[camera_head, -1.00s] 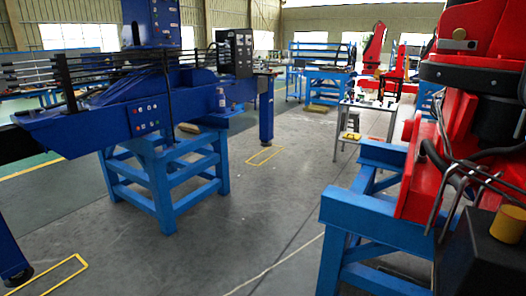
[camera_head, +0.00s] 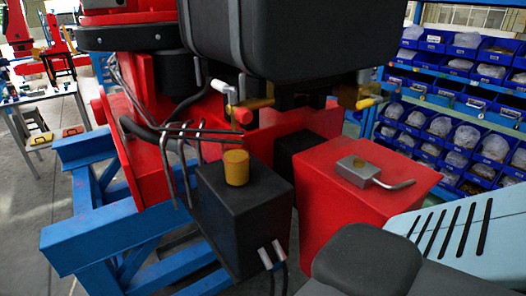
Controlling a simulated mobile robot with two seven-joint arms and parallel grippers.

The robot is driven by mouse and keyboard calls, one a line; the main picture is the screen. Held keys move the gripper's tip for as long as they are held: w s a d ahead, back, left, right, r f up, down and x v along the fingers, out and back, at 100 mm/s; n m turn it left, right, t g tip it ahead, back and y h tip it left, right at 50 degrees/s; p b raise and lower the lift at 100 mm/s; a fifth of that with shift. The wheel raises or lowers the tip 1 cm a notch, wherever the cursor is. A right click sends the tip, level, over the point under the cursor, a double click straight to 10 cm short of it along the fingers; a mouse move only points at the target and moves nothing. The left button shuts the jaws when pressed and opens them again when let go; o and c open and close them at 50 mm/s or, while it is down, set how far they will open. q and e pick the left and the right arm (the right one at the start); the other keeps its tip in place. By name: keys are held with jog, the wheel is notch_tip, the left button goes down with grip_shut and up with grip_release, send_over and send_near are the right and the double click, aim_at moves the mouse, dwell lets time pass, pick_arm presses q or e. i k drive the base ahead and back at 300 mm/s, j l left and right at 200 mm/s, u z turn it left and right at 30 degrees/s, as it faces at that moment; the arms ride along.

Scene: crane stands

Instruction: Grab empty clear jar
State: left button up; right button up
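I cannot make out an empty clear jar in the head view. Small items stand on a metal work table (camera_head: 43,95) at the far left, too small to tell what they are. The bins on the right hold whitish, bag-like contents, and no jar can be told among them. Neither of my grippers is in view.
A red crane-like machine (camera_head: 330,160) with a black box (camera_head: 245,215) sits on a blue steel stand (camera_head: 85,185) close ahead. A rack of blue bins (camera_head: 465,55) stands behind on the right. A light blue slotted panel (camera_head: 460,240) fills the lower right. Grey floor (camera_head: 30,215) is clear at left.

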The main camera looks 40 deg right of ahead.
aim_at(235, 149)
jog(key=i+z, duration=0.45)
jog(key=i+j+z, duration=0.15)
jog(key=i+z, duration=0.3)
jog(key=k+l, duration=0.05)
jog(key=k, duration=0.05)
